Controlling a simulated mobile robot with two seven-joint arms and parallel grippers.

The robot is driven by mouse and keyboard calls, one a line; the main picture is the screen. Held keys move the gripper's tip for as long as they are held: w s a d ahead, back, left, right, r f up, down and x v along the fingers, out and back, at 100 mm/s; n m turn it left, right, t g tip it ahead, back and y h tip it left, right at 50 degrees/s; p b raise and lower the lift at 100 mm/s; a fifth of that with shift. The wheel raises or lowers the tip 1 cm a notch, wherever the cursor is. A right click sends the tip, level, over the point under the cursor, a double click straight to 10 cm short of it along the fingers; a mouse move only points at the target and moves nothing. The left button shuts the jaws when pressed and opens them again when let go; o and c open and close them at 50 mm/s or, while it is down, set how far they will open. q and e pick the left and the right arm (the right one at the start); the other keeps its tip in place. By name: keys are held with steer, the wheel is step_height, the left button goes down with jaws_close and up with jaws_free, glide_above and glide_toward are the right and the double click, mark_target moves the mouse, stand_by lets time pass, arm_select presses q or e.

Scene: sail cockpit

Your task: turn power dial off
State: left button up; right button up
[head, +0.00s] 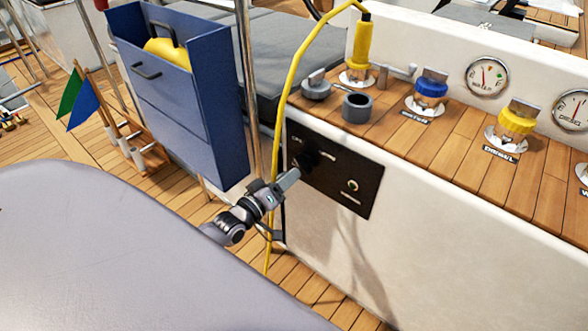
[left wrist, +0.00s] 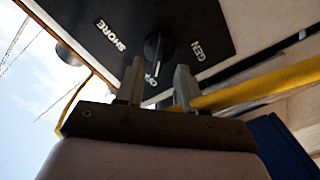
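The power dial (head: 307,158) is a black knob on a dark panel (head: 362,188) set in the white cockpit side. The left wrist view shows the dial (left wrist: 157,47) close up, with the labels SHORE, OFF and GEN around it. A pale line runs along the knob; I cannot tell for sure which label it points to. My left gripper (head: 293,176) is just in front of the dial. In the left wrist view its two fingers (left wrist: 157,80) are apart, with the OFF label showing between them and the knob just beyond the tips. My right gripper is not in view.
A yellow cable (head: 283,110) hangs past the left side of the panel from a yellow plug (head: 358,55). A blue box (head: 190,100) and a metal pole stand left of my gripper. Filler caps (head: 515,122) sit above the panel.

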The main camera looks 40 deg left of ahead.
arm_select(q)
steer(key=s, duration=0.3)
steer(key=shift+a, duration=0.1)
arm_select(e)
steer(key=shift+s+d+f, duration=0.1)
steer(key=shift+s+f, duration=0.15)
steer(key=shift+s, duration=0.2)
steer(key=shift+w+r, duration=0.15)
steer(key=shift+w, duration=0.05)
